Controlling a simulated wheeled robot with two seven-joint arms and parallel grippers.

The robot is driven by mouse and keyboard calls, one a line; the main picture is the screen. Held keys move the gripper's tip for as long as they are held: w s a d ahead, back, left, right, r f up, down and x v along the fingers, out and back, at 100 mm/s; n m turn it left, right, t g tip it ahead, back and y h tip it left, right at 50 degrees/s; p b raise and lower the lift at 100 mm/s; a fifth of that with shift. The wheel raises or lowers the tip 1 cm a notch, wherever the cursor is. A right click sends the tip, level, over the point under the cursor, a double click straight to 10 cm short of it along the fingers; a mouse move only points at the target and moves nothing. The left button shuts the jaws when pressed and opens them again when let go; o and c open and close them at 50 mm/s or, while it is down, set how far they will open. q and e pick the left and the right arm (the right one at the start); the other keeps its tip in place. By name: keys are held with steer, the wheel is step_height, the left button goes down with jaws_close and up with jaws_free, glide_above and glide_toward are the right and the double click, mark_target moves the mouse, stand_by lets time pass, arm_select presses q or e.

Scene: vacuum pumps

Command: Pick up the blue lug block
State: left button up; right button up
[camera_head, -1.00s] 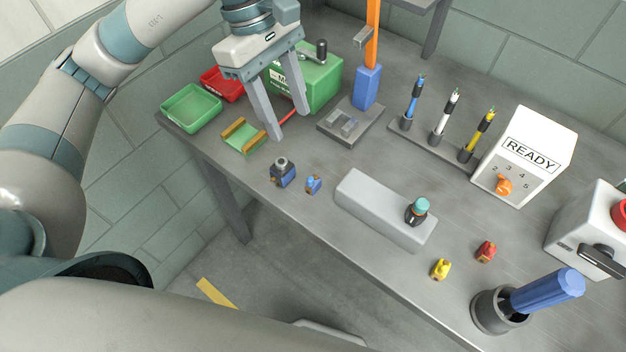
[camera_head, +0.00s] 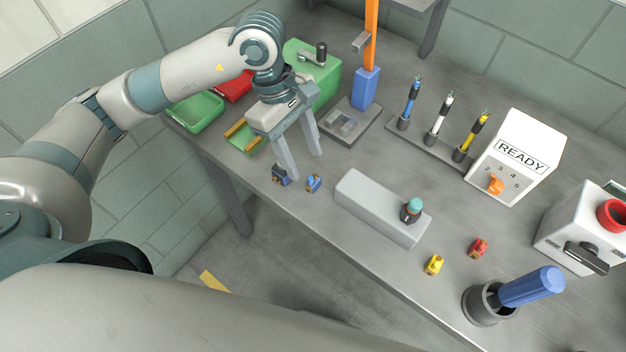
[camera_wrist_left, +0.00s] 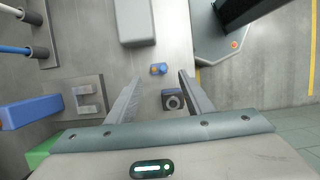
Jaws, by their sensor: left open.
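The small blue lug block (camera_head: 314,184) sits on the grey bench near its front edge, left of the long grey block. It also shows in the left wrist view (camera_wrist_left: 158,69), between and slightly beyond the fingertips. My left gripper (camera_head: 306,167) is open and empty, pointing down above the bench, its fingertips just behind the lug block. A larger dark and blue block (camera_head: 280,176) stands just left of the lug block, partly hidden by a finger. In the left wrist view it shows its round top (camera_wrist_left: 172,101) between the fingers. My right gripper is out of view.
The long grey block (camera_head: 382,207) lies to the right, carrying a teal-topped knob. Yellow (camera_head: 433,265) and red (camera_head: 478,248) small blocks lie farther right. Green (camera_head: 196,111) and red (camera_head: 234,87) trays and a green box (camera_head: 318,68) stand behind left.

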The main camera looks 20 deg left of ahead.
mark_target(314, 181)
arm_select(q)
steer(key=shift+s+d+f+p, duration=0.1)
steer(key=shift+d+f+p, duration=0.35)
steer(key=shift+f+p, duration=0.35)
steer(key=p+x, duration=0.1)
steer(key=x, duration=0.1)
steer(key=shift+d+f+p, duration=0.15)
steer(key=shift+f+p, duration=0.15)
steer(key=shift+d+f, duration=0.1)
steer(key=shift+f, duration=0.25)
steer(key=shift+c, duration=0.4)
steer(key=c, duration=1)
